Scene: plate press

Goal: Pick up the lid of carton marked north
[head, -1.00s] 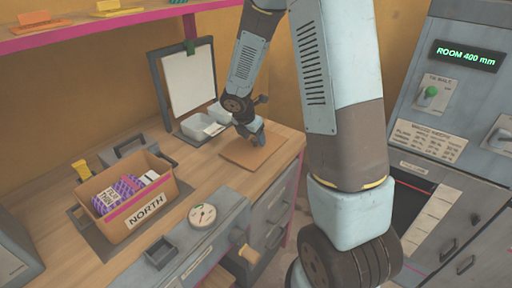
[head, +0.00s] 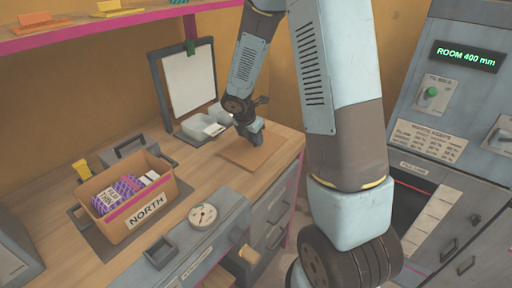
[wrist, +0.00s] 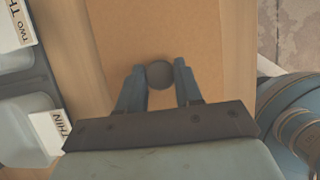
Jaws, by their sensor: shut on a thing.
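The lid (head: 240,156) is a flat brown cardboard piece lying on the wooden bench near its right end. In the wrist view the lid (wrist: 155,35) fills the middle, with a dark round knob (wrist: 159,74) on it. My gripper (head: 252,138) is over the lid, and in the wrist view (wrist: 159,80) its two fingers are shut on the knob, one on each side. The carton marked NORTH (head: 140,228) stands open on the bench at the left, with purple-and-white packets and white boxes inside.
Pale trays (head: 203,126) stand just left of my gripper; labels reading "TWO TH" and "THIN" show beside the lid in the wrist view. A framed white board (head: 188,82) stands behind. A round dial (head: 203,215) is on the bench's front. Clear wood lies between carton and lid.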

